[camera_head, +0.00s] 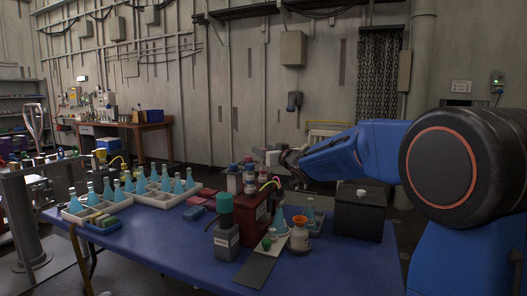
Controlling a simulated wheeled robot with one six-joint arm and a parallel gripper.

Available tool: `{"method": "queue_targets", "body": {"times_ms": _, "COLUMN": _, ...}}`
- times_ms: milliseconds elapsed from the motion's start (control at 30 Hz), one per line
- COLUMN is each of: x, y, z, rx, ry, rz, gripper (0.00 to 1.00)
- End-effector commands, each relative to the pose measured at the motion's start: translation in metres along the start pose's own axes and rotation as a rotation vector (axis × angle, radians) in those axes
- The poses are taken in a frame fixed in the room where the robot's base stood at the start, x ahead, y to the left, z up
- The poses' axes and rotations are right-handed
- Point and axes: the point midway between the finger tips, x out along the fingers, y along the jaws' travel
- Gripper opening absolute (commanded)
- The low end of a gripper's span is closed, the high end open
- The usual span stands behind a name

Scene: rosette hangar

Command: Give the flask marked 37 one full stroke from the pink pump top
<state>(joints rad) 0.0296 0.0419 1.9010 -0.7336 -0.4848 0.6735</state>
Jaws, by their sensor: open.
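Several flasks with blue liquid stand in white divided trays (130,203) on the left of the table. Another blue flask (280,222) stands near the table's middle, beside a dark red block (252,212). One more flask (310,211) stands right of it. No number 37 is legible on any flask. A small pink piece (277,181), perhaps the pink pump top, shows above the red block, beside a curved yellow spout (268,185). My gripper (284,158) is open above and behind this group, small and partly hidden by its own wrist. It appears to hold nothing.
A black box (358,215) stands right. The blue table (165,235) has free room at front left.

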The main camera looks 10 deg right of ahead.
Motion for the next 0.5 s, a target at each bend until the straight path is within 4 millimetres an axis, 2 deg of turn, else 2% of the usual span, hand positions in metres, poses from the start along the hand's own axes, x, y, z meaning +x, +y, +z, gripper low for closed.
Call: {"method": "queue_targets", "body": {"times_ms": 500, "x": -0.090, "y": 0.000, "z": -0.001, "rx": -0.002, "ry": 0.001, "rz": 0.001, "gripper": 0.45}}
